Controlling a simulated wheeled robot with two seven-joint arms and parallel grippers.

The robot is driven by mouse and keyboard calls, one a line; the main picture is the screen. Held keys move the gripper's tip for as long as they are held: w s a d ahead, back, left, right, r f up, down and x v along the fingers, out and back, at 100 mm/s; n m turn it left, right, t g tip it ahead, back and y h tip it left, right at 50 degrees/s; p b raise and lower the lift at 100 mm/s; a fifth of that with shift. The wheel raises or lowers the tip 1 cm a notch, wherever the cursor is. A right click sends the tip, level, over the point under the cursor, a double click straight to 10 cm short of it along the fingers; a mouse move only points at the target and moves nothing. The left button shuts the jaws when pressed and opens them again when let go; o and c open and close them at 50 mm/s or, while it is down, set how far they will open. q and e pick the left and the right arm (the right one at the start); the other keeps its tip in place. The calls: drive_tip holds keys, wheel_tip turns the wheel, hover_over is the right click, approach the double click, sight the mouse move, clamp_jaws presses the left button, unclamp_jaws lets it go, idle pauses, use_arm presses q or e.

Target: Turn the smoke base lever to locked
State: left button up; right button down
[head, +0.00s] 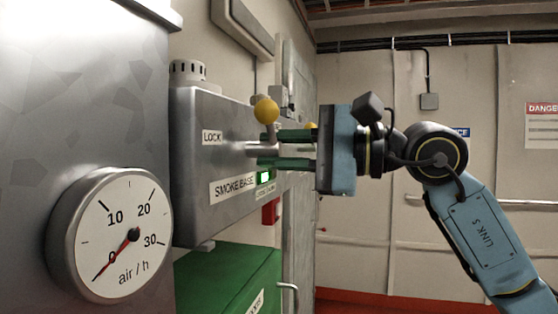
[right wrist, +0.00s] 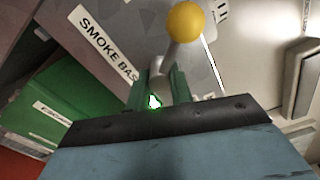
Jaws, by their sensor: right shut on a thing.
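The smoke base (head: 215,140) is a grey metal box on the left wall with a SMOKE BASE label, a LOCK label (head: 212,137) and a lit green indicator (head: 264,178). Its lever (head: 258,148) is a metal shaft with a yellow ball knob (head: 266,110); the knob points up in the head view. The knob also shows in the right wrist view (right wrist: 185,22). My right gripper (head: 270,150) is shut on the lever near its hub, with its green fingers above and below the shaft. The exact contact is partly hidden. My left gripper is not in view.
A large round air / h gauge (head: 115,235) on a grey cabinet stands close at the left. A green box (head: 235,275) sits below the smoke base. A second yellow knob shows partly behind my right gripper. The floor space at the right is clear.

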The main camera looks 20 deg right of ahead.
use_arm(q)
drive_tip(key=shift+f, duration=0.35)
use_arm(e)
drive_tip(key=shift+n, duration=0.7)
drive_tip(key=c, duration=1.3)
unclamp_jaws()
drive_tip(key=shift+o, duration=0.2)
use_arm(q)
drive_tip(key=shift+b, duration=0.3)
use_arm(e)
drive_tip(key=shift+d, duration=0.1)
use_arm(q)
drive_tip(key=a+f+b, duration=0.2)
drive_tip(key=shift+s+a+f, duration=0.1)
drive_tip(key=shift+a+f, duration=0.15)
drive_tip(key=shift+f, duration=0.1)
use_arm(e)
drive_tip(key=v, duration=1.3)
